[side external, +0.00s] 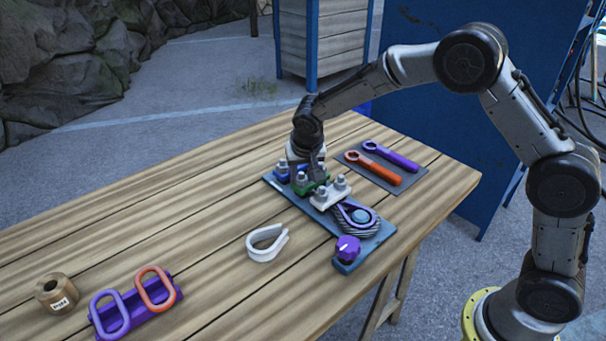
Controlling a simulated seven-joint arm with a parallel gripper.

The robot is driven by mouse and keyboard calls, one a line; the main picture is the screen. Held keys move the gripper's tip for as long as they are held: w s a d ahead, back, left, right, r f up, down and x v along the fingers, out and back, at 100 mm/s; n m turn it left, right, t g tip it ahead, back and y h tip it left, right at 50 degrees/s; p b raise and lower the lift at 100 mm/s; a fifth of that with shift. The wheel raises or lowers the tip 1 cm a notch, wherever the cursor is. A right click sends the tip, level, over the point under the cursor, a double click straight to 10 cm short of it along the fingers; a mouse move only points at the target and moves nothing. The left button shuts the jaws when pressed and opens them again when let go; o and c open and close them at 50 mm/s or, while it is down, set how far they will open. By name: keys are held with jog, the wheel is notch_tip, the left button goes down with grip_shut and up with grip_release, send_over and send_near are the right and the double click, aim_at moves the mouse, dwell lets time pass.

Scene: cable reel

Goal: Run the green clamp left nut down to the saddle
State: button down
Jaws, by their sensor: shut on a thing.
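The green clamp (309,188) sits on the blue-grey base plate (375,235), between a blue clamp (282,168) and a white clamp (331,194). My gripper (312,172) points down over the green clamp. It is shut on a nut there, but the fingers hide most of it. I cannot tell how far the nut stands above the saddle. Bolts with nuts show on the white clamp. A purple loop around a blue pin lies on the plate in front of the clamps.
Orange (374,168) and purple (391,156) wrenches lie on a dark mat right of the plate. A purple knob (348,247) stands at the plate's near end. A white hook (267,243), a tape roll (57,293) and a purple rack (137,311) with two rings lie left.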

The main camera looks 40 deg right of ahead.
jog(key=m, duration=0.1)
jog(key=m+h, duration=0.1)
jog(key=m, duration=0.1)
jog(key=m+g, duration=0.1)
jog(key=shift+w+a+r+m, duration=0.2)
jog(key=shift+w+r+m, duration=0.05)
jog(key=shift+m, duration=0.05)
jog(key=shift+w+m+g+h, duration=0.1)
jog(key=shift+m+g+h, duration=0.4)
jog(key=shift+m, duration=1)
jog(key=shift+r, duration=0.1)
jog(key=c, duration=0.9)
grip_release()
jog(key=shift+c, duration=0.2)
jog(key=o, duration=0.4)
jog(key=shift+f, duration=0.2)
jog(key=shift+a+r, duration=0.1)
